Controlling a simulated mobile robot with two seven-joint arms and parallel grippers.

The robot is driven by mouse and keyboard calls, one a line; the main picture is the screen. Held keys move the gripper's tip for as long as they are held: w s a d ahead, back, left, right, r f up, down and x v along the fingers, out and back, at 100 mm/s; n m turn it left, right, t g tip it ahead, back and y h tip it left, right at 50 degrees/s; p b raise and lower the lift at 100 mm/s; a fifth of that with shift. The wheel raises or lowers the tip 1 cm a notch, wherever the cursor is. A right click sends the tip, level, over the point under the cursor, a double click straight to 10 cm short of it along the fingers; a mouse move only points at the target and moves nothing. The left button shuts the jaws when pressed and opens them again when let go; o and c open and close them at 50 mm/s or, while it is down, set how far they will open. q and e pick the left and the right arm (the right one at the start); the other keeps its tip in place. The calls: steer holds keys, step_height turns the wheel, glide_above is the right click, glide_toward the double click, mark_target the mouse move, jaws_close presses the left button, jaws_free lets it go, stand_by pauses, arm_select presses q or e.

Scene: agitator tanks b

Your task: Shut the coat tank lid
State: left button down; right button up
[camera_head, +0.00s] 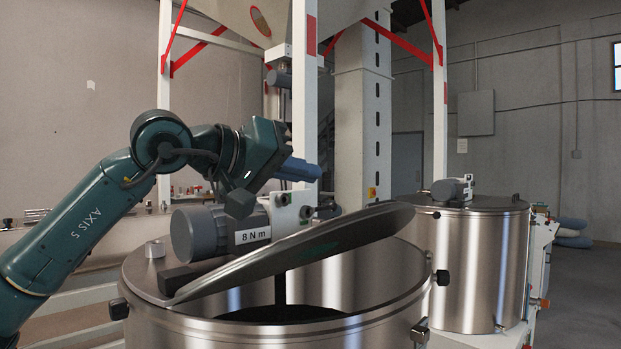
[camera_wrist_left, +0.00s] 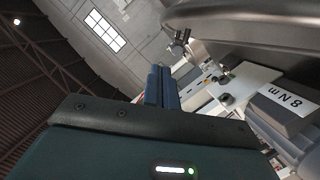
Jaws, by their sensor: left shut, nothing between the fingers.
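The near steel tank (camera_head: 310,330) has a round lid (camera_head: 320,240) tilted partly open, its lower edge at the left and its raised edge to the right. No name is readable on it. A grey motor labelled 8 N m (camera_head: 205,232) sits on the tank's top, behind the lid; it also shows in the wrist view (camera_wrist_left: 285,125). My left gripper (camera_head: 312,172) is shut and empty, its blue fingers pointing right above the motor and behind the raised lid. In the wrist view, the gripper (camera_wrist_left: 160,80) shows beside the grey curved lid (camera_wrist_left: 250,30). My right gripper is not in view.
A second steel tank (camera_head: 470,270) with a closed lid and its own motor (camera_head: 452,188) stands behind to the right. A white and red frame (camera_head: 305,60) rises behind the arm. Open floor (camera_head: 590,295) lies at the far right.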

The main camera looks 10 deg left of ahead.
mark_target(345, 227)
arm_select(q)
steer(key=p+x, duration=0.2)
steer(key=x, duration=0.5)
steer(key=shift+w+d, duration=0.15)
steer(key=shift+d, duration=0.1)
steer(key=shift+s+d+f, duration=0.2)
steer(key=shift+d+f, duration=0.15)
steer(key=shift+f, duration=0.25)
steer(key=shift+s+d+f, duration=0.2)
steer(key=shift+d+f, duration=0.1)
steer(key=shift+f, duration=0.25)
steer(key=shift+s+d+f, duration=0.25)
steer(key=shift+d+f, duration=0.05)
steer(key=shift+f, duration=0.3)
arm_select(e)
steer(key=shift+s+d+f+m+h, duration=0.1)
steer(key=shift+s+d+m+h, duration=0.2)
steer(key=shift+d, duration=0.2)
arm_select(q)
steer(key=shift+f, duration=0.1)
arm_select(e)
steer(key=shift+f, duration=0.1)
